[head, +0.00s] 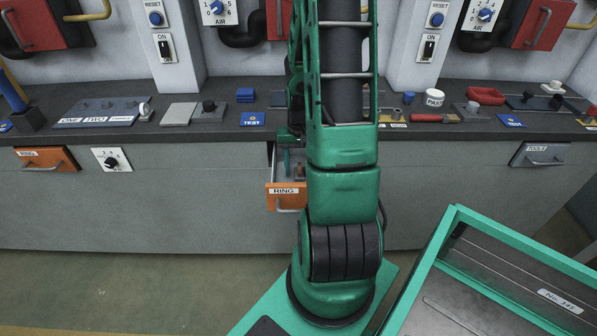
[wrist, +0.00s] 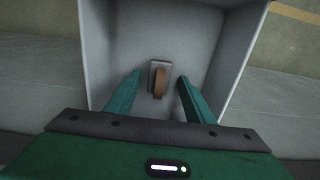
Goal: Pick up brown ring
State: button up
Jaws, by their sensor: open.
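The brown ring (wrist: 160,83) stands on edge against a small grey holder (wrist: 153,66) inside an open drawer. My gripper (wrist: 158,80) is open, with its two green fingers reaching into the drawer on either side of the ring, apart from it. In the head view, the orange-fronted drawer labelled RING (head: 284,197) is pulled out below the counter. A bit of brown, likely the ring (head: 299,168), shows in it there. My arm hides the drawer's right part and most of my gripper.
The drawer's grey walls (wrist: 97,60) stand close around my fingers. A second orange RING drawer (head: 46,159) at left and a grey TOOLS drawer (head: 540,154) at right are shut. Switches and small parts lie on the dark counter (head: 225,135). A green-rimmed tray (head: 520,243) stands at front right.

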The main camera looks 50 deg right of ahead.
jog(key=shift+c, duration=0.5)
jog(key=c, duration=1)
jog(key=shift+r, duration=0.15)
